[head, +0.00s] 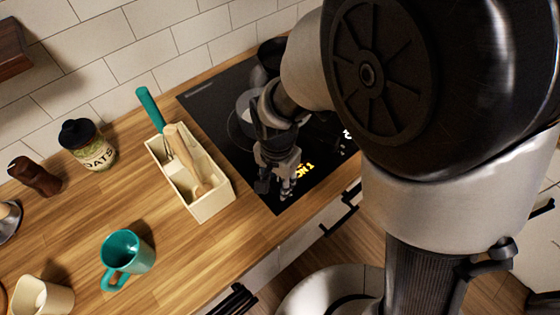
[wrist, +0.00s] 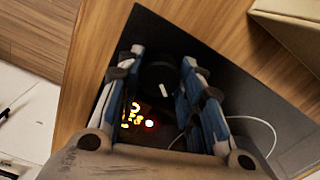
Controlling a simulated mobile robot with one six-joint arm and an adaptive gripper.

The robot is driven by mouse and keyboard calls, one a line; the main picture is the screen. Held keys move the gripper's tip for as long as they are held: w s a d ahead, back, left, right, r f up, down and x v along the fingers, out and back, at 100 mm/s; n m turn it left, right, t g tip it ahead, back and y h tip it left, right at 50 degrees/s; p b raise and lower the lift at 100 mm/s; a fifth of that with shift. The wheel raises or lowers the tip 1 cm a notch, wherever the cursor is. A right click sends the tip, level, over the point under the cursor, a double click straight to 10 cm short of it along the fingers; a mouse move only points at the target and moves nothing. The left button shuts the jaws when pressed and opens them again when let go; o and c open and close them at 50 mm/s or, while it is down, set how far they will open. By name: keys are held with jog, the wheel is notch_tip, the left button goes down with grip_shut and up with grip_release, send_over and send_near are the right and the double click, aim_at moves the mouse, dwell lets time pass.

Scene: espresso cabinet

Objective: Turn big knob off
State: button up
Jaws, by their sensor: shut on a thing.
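The big knob (wrist: 158,76) is a dark round knob with a white pointer mark, at the corner of the black cooktop (wrist: 262,105). My gripper (wrist: 162,62) has its two fingers on either side of the knob and is shut on it. In the head view my gripper (head: 274,187) points down at the near left corner of the cooktop (head: 212,108), and the knob is hidden there. Lit yellow figures (head: 305,171) that seem to read "ON" glow beside my gripper. In the wrist view, yellow figures and a red-ringed light (wrist: 149,124) show near the knob.
A cream utensil box (head: 213,204) stands left of the cooktop. A teal mug (head: 127,252), an oats jar (head: 88,145) and a brown mill (head: 35,176) stand farther left. A pot (head: 246,103) and a dark pan (head: 271,50) are behind my gripper.

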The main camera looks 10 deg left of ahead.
jog(key=c, duration=0.4)
jog(key=shift+o, duration=0.2)
jog(key=shift+n, duration=0.3)
jog(key=n+p, duration=0.1)
jog(key=n, duration=0.2)
jog(key=shift+n+p, duration=0.75)
jog(key=shift+n, duration=1.35)
jog(key=o, duration=1.1)
jog(key=shift+c, duration=0.2)
